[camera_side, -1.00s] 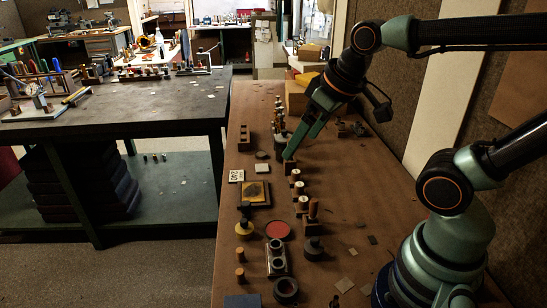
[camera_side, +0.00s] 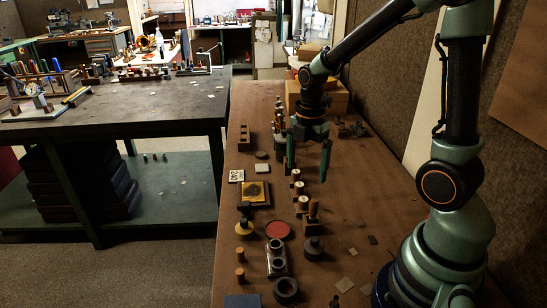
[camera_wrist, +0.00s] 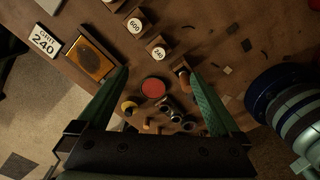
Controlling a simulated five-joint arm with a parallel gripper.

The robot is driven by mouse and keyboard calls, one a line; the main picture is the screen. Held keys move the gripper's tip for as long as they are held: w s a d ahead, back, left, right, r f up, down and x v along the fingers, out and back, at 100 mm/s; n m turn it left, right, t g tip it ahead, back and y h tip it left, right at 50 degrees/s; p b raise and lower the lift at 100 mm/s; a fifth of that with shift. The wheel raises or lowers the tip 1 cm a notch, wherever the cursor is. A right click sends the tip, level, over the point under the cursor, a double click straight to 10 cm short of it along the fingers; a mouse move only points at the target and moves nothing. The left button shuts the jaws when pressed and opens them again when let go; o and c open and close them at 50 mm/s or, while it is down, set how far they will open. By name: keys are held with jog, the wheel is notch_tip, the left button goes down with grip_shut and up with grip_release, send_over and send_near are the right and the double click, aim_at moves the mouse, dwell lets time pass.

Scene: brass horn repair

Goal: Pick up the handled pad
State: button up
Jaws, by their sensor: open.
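My gripper (camera_side: 308,172) is open and empty above the brown bench, fingers pointing down. In the wrist view its two green fingers (camera_wrist: 158,73) stand wide apart. Several pieces could be the handled pad; I cannot tell which. A yellow round piece with a dark knob (camera_side: 244,228) stands at the bench's left side; it also shows between the fingers in the wrist view (camera_wrist: 129,107). A dark round piece with a knob (camera_side: 314,247) stands nearer the side camera. A piece with an upright wooden handle (camera_side: 313,210) is below the gripper; its handle (camera_wrist: 183,76) shows near the right finger.
A red disc (camera_side: 277,230) lies mid-bench. A metal piece with round openings (camera_side: 277,262) stands near it. A framed amber plate (camera_side: 254,193) and a "GRIT 240" card (camera_side: 236,176) lie left. Spool-like labelled pieces (camera_side: 299,188) form a row under the gripper.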

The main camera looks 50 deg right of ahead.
aim_at(303, 199)
notch_tip(303, 199, down, 12)
jog(key=shift+w+r, duration=0.1)
jog(key=shift+r, duration=0.05)
dwell(0.5)
jog(key=c, duration=1.2)
